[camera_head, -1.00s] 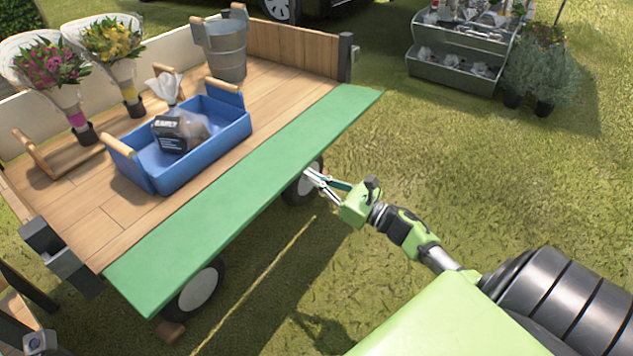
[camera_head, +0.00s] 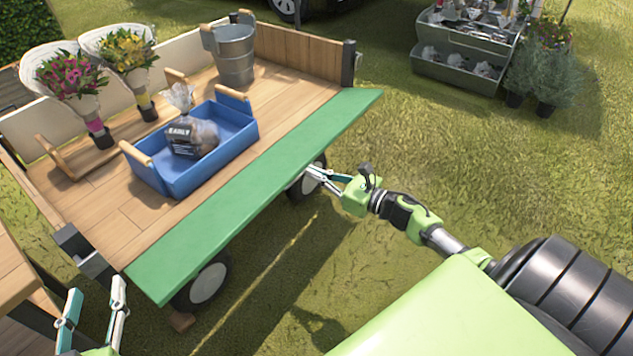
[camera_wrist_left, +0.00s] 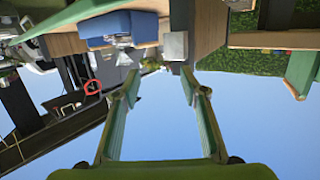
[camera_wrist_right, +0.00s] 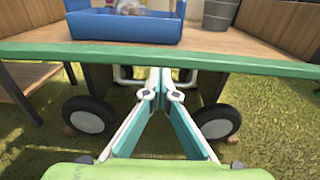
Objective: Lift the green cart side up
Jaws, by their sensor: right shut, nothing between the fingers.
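The green cart side (camera_head: 250,200) hangs folded out along the cart's near edge, sloping slightly outward. In the right wrist view its edge (camera_wrist_right: 170,57) runs across, just above and beyond the fingertips. My right gripper (camera_head: 312,178) is shut and empty, beside the middle-right of the panel and low near a wheel; I cannot tell whether it touches the panel. It also shows in the right wrist view (camera_wrist_right: 160,85). My left gripper (camera_head: 95,300) is open and empty at the lower left, apart from the panel's near-left corner. Its spread fingers show in the left wrist view (camera_wrist_left: 158,85).
The cart bed (camera_head: 200,210) carries a blue tray (camera_head: 235,150) with a bagged item, a metal bucket (camera_head: 235,65) and two bouquets. A wooden table (camera_head: 15,265) stands close to my left gripper. Grass in front is clear.

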